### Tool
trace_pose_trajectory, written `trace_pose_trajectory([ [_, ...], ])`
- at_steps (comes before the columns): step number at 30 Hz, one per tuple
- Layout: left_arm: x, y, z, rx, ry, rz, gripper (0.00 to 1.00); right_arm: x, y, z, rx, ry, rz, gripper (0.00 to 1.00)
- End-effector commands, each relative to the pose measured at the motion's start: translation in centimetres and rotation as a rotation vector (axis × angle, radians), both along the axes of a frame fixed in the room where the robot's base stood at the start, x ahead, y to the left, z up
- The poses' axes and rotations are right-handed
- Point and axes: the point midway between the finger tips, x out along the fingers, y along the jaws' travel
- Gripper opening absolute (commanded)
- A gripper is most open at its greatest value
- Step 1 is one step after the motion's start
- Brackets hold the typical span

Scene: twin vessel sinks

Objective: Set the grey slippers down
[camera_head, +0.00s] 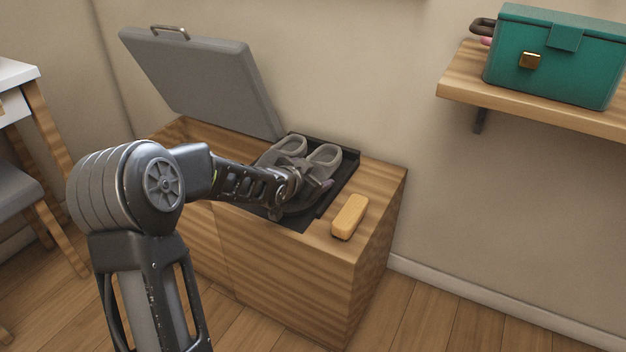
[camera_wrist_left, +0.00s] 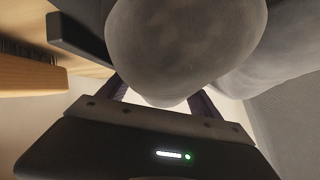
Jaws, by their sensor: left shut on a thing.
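The grey slippers (camera_head: 318,163) are a pair, seen at the far end of my left arm, over the dark recess (camera_head: 341,180) in the top of the wooden cabinet. My left gripper (camera_head: 300,184) is shut on them, and the arm hides part of the near side. In the left wrist view the rounded grey slippers (camera_wrist_left: 185,50) fill the upper middle, between the fingers. I cannot tell whether they touch the bottom of the recess. My right gripper is not in view.
The cabinet's grey lid (camera_head: 205,80) stands open behind, tilted toward the wall. A brush with a yellowish back (camera_head: 349,216) lies on the cabinet top (camera_head: 384,184), right of the recess. A wall shelf (camera_head: 545,102) at right bears a green box (camera_head: 553,62). A grey-seated chair (camera_head: 15,200) stands at left.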

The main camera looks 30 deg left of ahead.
Motion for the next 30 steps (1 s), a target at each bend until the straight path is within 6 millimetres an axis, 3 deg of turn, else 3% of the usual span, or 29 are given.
trace_pose_trajectory([
  [12,0.0,0.0,-0.5,0.001,-0.003,-0.001,0.2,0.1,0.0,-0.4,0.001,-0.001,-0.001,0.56],
  [13,0.0,0.0,-0.4,0.0,-0.001,0.0,0.76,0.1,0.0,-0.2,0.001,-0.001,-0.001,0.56],
  [15,0.0,0.0,-0.4,0.0,0.0,0.0,0.82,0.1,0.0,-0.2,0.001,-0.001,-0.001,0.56],
  [26,0.0,0.0,0.1,0.0,-0.001,0.001,0.83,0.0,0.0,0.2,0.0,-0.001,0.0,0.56],
  [30,-1.1,0.0,0.8,0.0,0.0,0.001,0.83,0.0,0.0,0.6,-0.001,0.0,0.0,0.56],
])
